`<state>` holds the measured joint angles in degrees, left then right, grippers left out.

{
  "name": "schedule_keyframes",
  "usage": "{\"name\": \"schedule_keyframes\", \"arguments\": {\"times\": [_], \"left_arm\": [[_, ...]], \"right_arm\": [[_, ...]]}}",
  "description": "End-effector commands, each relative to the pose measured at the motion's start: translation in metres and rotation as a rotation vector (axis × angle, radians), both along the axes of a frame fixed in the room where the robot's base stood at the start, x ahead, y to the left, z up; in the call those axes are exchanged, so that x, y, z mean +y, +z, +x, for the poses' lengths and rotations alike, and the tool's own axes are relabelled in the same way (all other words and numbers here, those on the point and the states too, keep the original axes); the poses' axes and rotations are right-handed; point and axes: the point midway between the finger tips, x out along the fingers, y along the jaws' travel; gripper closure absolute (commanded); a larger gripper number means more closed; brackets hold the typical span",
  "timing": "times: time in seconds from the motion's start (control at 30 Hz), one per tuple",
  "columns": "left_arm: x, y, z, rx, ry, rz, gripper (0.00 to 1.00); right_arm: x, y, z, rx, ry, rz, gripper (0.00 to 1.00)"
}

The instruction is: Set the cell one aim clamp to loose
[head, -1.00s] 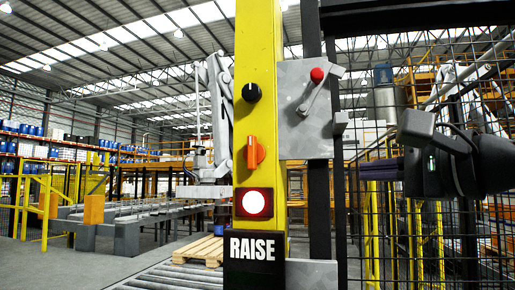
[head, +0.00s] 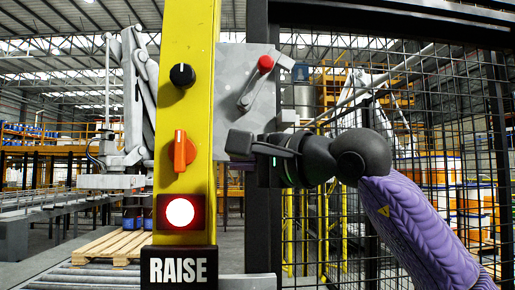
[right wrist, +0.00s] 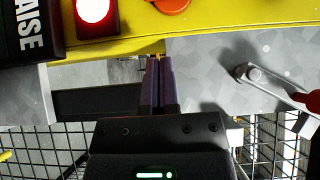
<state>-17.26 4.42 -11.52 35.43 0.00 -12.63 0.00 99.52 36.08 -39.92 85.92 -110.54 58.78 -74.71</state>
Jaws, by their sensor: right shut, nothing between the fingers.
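A grey plate (head: 232,85) beside the yellow post carries a lever (head: 255,83) with a red ball end (head: 265,64). The lever slants up and right from its pivot; it looks like the clamp, though no label on it can be read. In the right wrist view the lever (right wrist: 275,85) lies right of my fingers, its red end (right wrist: 312,100) cut by the frame edge. My right gripper (head: 234,155) is below the lever, by the plate's lower part, pointing left toward the post. In the right wrist view its purple fingers (right wrist: 158,68) are together and empty. My left gripper is not in view.
The yellow post (head: 200,60) bears a black knob (head: 182,76), an orange knob (head: 182,151), a lit red-rimmed lamp (head: 180,212) and a RAISE sign (head: 179,270). A mesh fence (head: 450,110) stands behind my right arm. A wooden pallet (head: 105,247) lies on rollers at left.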

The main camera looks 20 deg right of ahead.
Motion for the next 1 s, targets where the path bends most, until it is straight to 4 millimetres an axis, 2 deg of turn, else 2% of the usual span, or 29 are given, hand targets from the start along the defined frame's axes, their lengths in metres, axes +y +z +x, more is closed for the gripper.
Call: {"name": "schedule_keyframes", "arguments": {"times": [0.03,0.17,0.3,0.43,0.83,1.0], "left_arm": [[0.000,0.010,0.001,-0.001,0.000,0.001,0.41],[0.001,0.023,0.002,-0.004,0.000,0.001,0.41],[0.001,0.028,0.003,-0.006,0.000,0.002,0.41],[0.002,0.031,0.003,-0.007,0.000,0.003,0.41],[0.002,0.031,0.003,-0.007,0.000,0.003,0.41],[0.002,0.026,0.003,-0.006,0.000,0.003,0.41]], "right_arm": [[0.007,0.004,0.009,0.004,0.002,0.000,1.00],[0.022,0.004,0.032,0.004,0.002,0.000,1.00],[0.045,0.002,0.035,0.001,0.003,-0.002,1.00],[0.057,0.001,0.038,0.000,0.001,-0.001,1.00],[0.060,0.000,0.038,0.001,0.000,0.001,1.00],[0.051,-0.003,0.039,-0.002,0.000,0.023,1.00]]}}
